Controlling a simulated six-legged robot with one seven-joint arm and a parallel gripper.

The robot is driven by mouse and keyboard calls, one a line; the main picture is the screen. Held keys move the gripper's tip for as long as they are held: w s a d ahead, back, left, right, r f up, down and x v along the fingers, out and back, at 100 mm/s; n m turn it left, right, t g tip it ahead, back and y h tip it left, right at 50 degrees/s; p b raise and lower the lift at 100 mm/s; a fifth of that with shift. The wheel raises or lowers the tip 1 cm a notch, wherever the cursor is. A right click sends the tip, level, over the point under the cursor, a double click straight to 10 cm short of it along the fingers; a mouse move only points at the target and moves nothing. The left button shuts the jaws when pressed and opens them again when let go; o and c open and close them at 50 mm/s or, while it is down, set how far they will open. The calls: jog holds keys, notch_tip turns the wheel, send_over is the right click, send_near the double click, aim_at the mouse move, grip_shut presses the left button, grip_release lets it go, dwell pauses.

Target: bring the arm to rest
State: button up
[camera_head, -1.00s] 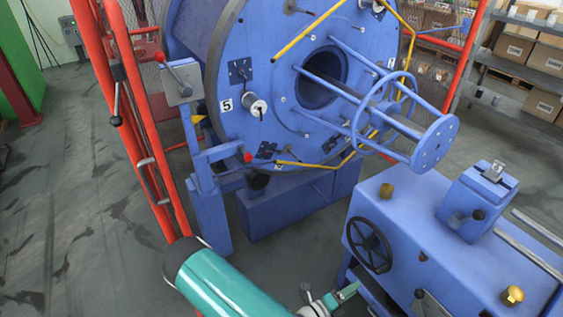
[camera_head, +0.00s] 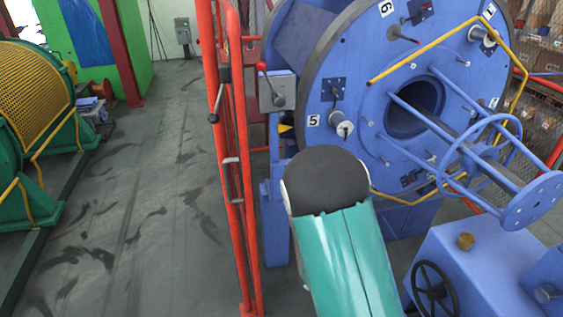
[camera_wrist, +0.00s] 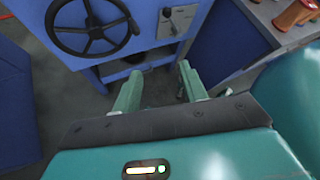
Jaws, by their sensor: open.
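My gripper (camera_wrist: 160,85) shows in the wrist view with its two pale green fingers apart and nothing between them. Beyond the fingers are dark floor and the lower part of a blue machine bench (camera_wrist: 125,62). A black handwheel (camera_wrist: 88,27) is on the bench, ahead and to the left of the fingers, apart from them. In the head view my teal arm rises from the bottom centre, in front of the blue strander (camera_head: 375,110); the gripper is hidden there.
A red guard frame (camera_head: 236,190) stands close left of my arm. The blue bench (camera_head: 480,265) with its handwheel (camera_head: 434,288) is at lower right. A green machine (camera_head: 30,130) with yellow mesh is far left. The grey floor (camera_head: 140,200) between is clear.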

jog(key=s+a+r+m+t+y, duration=0.1)
jog(key=a+r+m+t+y, duration=0.2)
jog(key=r+m, duration=0.3)
jog(key=s+a+r+m+t+y, duration=0.1)
jog(key=a+r+m+t+y, duration=0.2)
jog(key=r, duration=1.1)
jog(key=s+a+r+m+t+y, duration=0.1)
jog(key=a+r+m+t+y, duration=0.3)
jog(key=r+m, duration=0.5)
jog(key=shift+s+a+r+y, duration=0.2)
jog(key=shift+a+r+y, duration=0.45)
jog(key=shift+a, duration=0.45)
jog(key=shift+c, duration=0.7)
